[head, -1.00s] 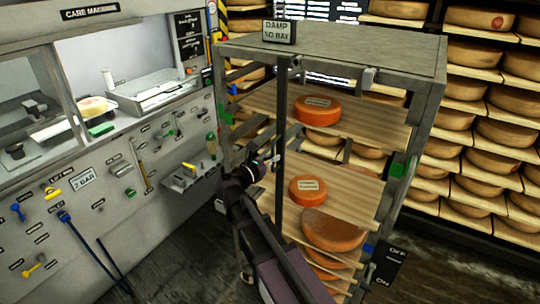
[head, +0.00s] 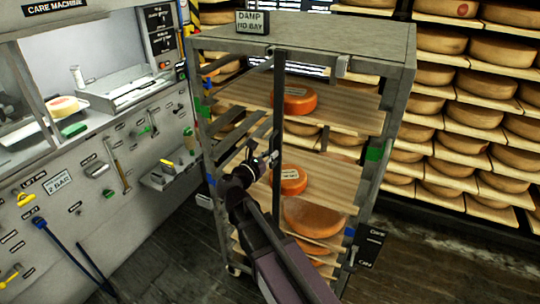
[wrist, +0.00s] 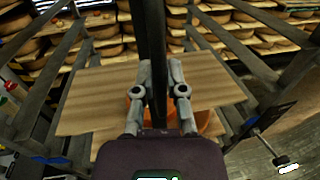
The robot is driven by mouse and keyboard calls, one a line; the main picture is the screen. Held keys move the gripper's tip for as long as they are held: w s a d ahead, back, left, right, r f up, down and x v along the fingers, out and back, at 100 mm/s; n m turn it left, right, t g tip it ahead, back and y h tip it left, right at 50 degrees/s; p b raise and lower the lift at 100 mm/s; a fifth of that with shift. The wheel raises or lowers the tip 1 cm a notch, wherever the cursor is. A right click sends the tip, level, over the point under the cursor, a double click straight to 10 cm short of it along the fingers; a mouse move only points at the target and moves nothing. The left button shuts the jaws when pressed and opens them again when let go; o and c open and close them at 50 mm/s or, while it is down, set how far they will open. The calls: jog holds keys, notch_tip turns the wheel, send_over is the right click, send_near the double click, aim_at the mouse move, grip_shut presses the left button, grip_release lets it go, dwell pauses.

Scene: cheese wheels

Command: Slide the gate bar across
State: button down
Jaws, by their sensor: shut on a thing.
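The gate bar (head: 278,105) is a dark upright post at the front of the grey rack, near the middle of its opening. My gripper (head: 269,159) is at about mid-height of the bar. In the wrist view the bar (wrist: 151,45) runs between the two fingers of my gripper (wrist: 160,75), which are closed on it.
The rack (head: 397,70) holds wooden boards with orange cheeses (head: 297,99). The care machine (head: 60,135) stands left. Shelves of cheese wheels (head: 480,90) fill the back right. Floor right of the rack is clear.

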jog(key=c, duration=0.7)
grip_release()
jog(key=shift+s+d, duration=0.25)
jog(key=shift+d, duration=0.2)
jog(key=shift+a, duration=0.1)
jog(key=shift+w, duration=0.1)
jog(key=shift+a, duration=0.15)
jog(key=shift+v, duration=5.95)
jog(key=shift+r, duration=0.1)
